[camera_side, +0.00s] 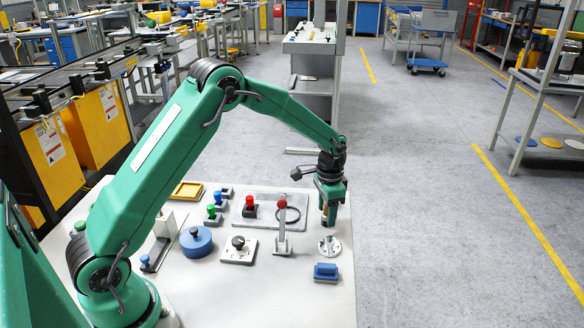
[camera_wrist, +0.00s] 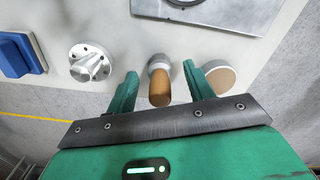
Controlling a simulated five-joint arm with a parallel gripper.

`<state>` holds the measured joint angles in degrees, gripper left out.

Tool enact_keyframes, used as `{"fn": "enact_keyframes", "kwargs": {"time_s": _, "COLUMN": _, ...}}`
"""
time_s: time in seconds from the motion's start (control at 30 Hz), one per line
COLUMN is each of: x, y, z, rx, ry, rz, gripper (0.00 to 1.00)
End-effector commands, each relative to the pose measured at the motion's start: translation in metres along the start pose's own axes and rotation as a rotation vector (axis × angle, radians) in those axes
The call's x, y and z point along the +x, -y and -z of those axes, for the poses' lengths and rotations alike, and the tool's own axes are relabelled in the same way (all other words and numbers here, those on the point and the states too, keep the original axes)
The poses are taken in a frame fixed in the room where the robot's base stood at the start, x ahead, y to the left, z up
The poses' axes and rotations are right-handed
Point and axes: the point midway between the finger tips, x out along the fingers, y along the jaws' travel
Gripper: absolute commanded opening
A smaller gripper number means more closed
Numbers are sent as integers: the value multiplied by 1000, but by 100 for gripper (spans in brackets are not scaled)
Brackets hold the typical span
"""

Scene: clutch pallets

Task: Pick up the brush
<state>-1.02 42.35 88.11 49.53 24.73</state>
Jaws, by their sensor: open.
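The brush (camera_wrist: 159,86) appears to be the piece with a tan wooden handle and a grey collar, standing about upright near the table edge. In the wrist view it lies between the two green fingers of my gripper (camera_wrist: 159,92), with a gap on each side. My gripper (camera_side: 329,222) is open and points down at the right edge of the table in the side view. There it hides most of the brush, and only a brownish bit shows between the fingers. The brush's lower end is hard to make out.
A metal flange with a knob (camera_wrist: 90,66) stands left of the fingers, with a blue block (camera_wrist: 18,55) beyond it. A round tan-topped piece (camera_wrist: 219,80) sits close by the right finger. A red-knobbed lever (camera_side: 282,225) stands left of my gripper in the side view.

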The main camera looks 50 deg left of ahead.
Motion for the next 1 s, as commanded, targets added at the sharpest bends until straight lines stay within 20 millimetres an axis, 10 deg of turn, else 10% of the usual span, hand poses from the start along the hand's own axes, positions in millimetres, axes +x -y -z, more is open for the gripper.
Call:
{"fn": "enact_keyframes", "kwargs": {"time_s": 0.47, "x": 0, "y": 0, "z": 0, "rx": 0, "ry": 0, "rz": 0, "gripper": 52}}
{"fn": "enact_keyframes", "kwargs": {"time_s": 0.73, "x": 0, "y": 0, "z": 0, "rx": 0, "ry": 0, "rz": 0, "gripper": 4}}
{"fn": "enact_keyframes", "kwargs": {"time_s": 1.0, "x": 0, "y": 0, "z": 0, "rx": 0, "ry": -1, "rz": 0, "gripper": 4}}
